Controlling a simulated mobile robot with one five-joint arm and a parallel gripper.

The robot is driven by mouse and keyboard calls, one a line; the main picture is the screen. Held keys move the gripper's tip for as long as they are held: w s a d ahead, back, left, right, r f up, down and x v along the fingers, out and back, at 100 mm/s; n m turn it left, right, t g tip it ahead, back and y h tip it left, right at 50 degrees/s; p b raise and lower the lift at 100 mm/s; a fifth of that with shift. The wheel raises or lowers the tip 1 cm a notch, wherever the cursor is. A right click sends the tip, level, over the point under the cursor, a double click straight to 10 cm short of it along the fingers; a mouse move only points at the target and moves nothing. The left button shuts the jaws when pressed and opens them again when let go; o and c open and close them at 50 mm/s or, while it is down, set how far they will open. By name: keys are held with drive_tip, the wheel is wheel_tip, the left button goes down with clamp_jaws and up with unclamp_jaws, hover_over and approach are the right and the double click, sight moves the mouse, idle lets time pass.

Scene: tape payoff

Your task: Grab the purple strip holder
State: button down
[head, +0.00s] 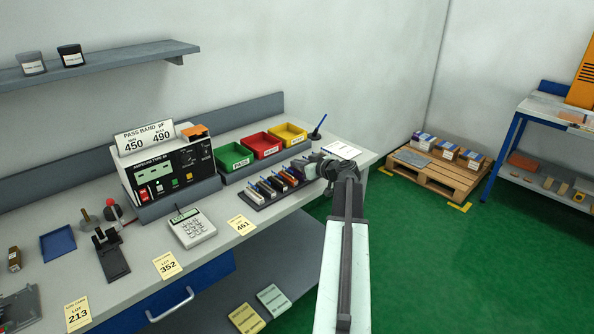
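A row of several small strip holders in different colours stands in a dark rack (258,207) near the right end of the workbench. One holder toward the right end of the row looks purple (299,172), but it is too small to be sure of its colour. My gripper (325,168) is at the right end of this row, over the bench edge. My arm reaches up to it from the bottom of the view. The gripper's fingers are small and partly hidden by my wrist, so I cannot tell whether they are open or touching a holder.
Green (234,157), red (262,145) and yellow (289,134) bins stand behind the rack. A pen stand (315,134) is behind. A loaded pallet (430,173) lies across the open green floor.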

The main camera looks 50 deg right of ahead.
wheel_tip(320, 180, up, 10)
drive_tip(key=p, duration=0.9)
drive_tip(key=shift+p, duration=0.4)
